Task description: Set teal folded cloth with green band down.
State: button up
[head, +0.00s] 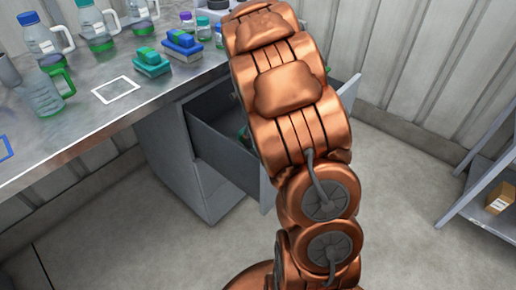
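A teal folded cloth with a green band (152,63) lies on the metal bench top, just right of a white square outline (116,90). A small part of a teal and green thing (243,135) shows inside the open drawer (210,130), mostly hidden by my copper arm; I cannot tell whether it is another such cloth. My arm rises across the middle of the view, and my gripper is not visible, so I cannot see what it holds.
Clear bottles (42,96) and handled jugs (97,36) crowd the bench's left and back. A shelf at right holds a cardboard box (499,198). The floor between is clear.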

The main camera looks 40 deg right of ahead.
aim_at(256, 154)
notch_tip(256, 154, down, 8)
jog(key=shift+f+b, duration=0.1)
jog(key=shift+b, duration=0.45)
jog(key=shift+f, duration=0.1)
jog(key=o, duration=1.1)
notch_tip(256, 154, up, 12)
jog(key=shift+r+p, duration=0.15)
jog(key=shift+p, duration=0.65)
